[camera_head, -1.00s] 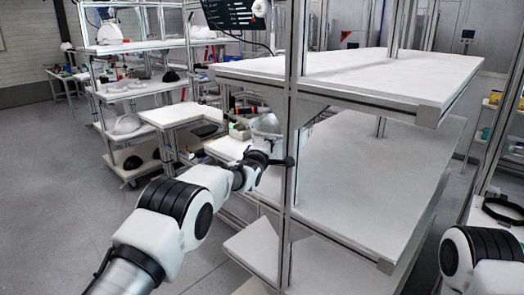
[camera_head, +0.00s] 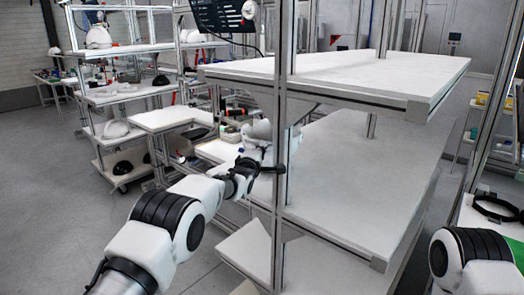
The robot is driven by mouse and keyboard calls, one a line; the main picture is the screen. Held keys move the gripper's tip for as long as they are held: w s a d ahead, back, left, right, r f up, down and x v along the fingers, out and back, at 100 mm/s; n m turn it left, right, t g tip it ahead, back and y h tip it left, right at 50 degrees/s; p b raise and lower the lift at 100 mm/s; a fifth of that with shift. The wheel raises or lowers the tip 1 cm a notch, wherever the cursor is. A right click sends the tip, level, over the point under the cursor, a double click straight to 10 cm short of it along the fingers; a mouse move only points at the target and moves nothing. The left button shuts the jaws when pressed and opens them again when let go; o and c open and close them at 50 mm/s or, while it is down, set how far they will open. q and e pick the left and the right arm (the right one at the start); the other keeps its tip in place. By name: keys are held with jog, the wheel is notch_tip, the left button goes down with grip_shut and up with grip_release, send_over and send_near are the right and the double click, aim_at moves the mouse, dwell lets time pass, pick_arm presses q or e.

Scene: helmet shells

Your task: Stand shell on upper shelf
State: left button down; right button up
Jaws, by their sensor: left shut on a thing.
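A whitish helmet shell (camera_head: 258,131) shows partly behind the front post of the rack, below the level of the upper shelf. My left gripper (camera_head: 260,164) is shut at the shell's lower side, and its fingertips are partly hidden by the post and shell. The shell looks held tilted, but its exact pose is hard to tell. The upper shelf (camera_head: 335,77) is a bare white board to the right of and above the shell. My right arm shows only at the bottom right; its gripper is out of view.
The rack's upright post (camera_head: 281,110) stands close beside my left gripper. The wide lower shelf (camera_head: 350,185) is clear. A rack with several white and dark shells stands at the back left. A side shelf at the right holds a black ring (camera_head: 497,207).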

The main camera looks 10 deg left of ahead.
pick_arm(q)
jog(key=shift+f, duration=0.1)
jog(key=c, duration=1.3)
grip_release()
jog(key=shift+o, duration=0.3)
jog(key=shift+s, duration=0.15)
jog(key=s+a, duration=0.2)
jog(key=s, duration=0.9)
jog(key=shift+s+f, duration=0.15)
jog(key=shift+s, duration=0.15)
jog(key=shift+a, duration=0.1)
